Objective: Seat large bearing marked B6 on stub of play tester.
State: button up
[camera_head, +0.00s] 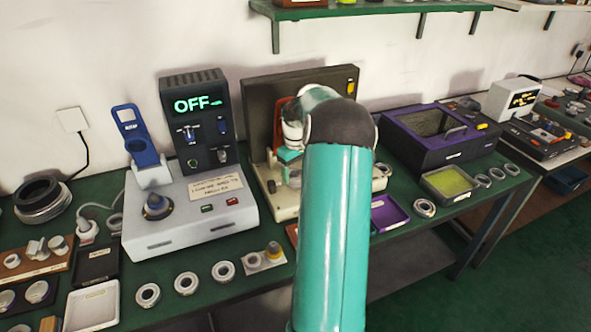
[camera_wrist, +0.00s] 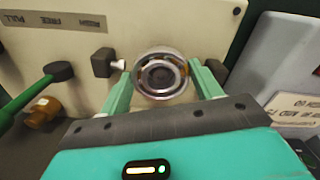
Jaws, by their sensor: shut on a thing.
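My gripper (camera_wrist: 162,82) is shut on a large metal bearing (camera_wrist: 148,91), one finger on each side of it. The bearing faces the wrist camera, and its centre is dark. I cannot read a mark on it. Behind it is the play tester's cream base (camera_wrist: 215,22), with a PUSH / FREE / PULL label. A dark block with a pale plunger (camera_wrist: 117,65) stands just left of the bearing. The bearing hides the stub, so I cannot tell whether it is seated or above it. In the head view my gripper (camera_head: 288,170) is over the play tester (camera_head: 258,84), largely behind my arm.
A grey machine (camera_head: 190,243) with an OFF display stands left of the tester. Several loose rings (camera_head: 186,284) lie along the front edge. A purple tray (camera_head: 388,214) and a dark purple box (camera_head: 410,153) are to the right. A green lever (camera_wrist: 25,100) is beside the bearing.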

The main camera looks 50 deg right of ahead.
jog(key=shift+f, duration=0.85)
jog(key=o, duration=1.3)
jog(key=shift+r, duration=0.1)
